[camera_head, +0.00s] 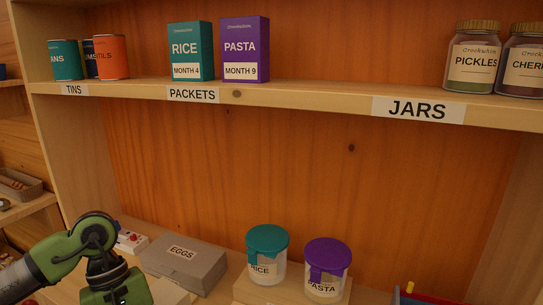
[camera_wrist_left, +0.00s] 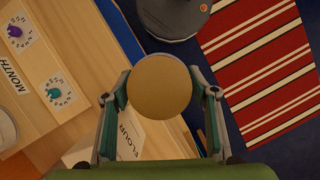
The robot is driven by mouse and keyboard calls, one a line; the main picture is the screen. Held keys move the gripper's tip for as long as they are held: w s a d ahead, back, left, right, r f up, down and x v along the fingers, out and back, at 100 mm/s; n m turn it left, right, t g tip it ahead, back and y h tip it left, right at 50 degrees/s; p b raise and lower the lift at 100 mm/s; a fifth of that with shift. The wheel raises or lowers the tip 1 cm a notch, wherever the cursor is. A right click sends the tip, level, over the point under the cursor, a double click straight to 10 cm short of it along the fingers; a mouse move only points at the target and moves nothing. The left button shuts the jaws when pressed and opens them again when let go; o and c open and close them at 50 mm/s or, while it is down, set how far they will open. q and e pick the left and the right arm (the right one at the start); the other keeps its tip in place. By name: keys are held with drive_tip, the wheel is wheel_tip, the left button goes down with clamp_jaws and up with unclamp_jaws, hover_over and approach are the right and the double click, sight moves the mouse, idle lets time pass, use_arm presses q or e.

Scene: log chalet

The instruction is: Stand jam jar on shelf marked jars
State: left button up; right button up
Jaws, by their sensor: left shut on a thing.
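In the left wrist view a jar with a round, flat gold lid (camera_wrist_left: 160,87) sits between the fingers of my left gripper (camera_wrist_left: 162,90), which is shut on it. The lid faces the camera and hides the jar's body and label. In the head view my left arm comes in at the bottom left, and its fingers and the jar are below the frame. The shelf label JARS (camera_head: 417,108) is at the upper right. A pickles jar (camera_head: 472,60) and a cherry jar (camera_head: 520,62) stand on that shelf at the right. My right gripper is in neither view.
Left of the pickles jar the shelf is bare up to the pasta box (camera_head: 245,50) and rice box (camera_head: 190,52). Tins (camera_head: 111,57) stand farther left. Below are an eggs box (camera_head: 184,265) and lidded rice (camera_head: 267,255) and pasta (camera_head: 327,268) canisters.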

use_arm(q)
drive_tip(key=m, duration=0.1)
drive_tip(key=d+m+y, duration=0.1)
drive_tip(key=m, duration=0.1)
drive_tip(key=s+m+g, duration=0.1)
drive_tip(key=shift+d+f+m, duration=0.3)
drive_tip(key=shift+d, duration=0.1)
drive_tip(key=m, duration=0.1)
drive_tip(key=m+y, duration=0.1)
drive_tip(key=s+d+m+y, duration=0.1)
drive_tip(key=shift+f+m, duration=0.25)
drive_tip(key=shift+m, duration=0.15)
drive_tip(key=shift+s, duration=0.15)
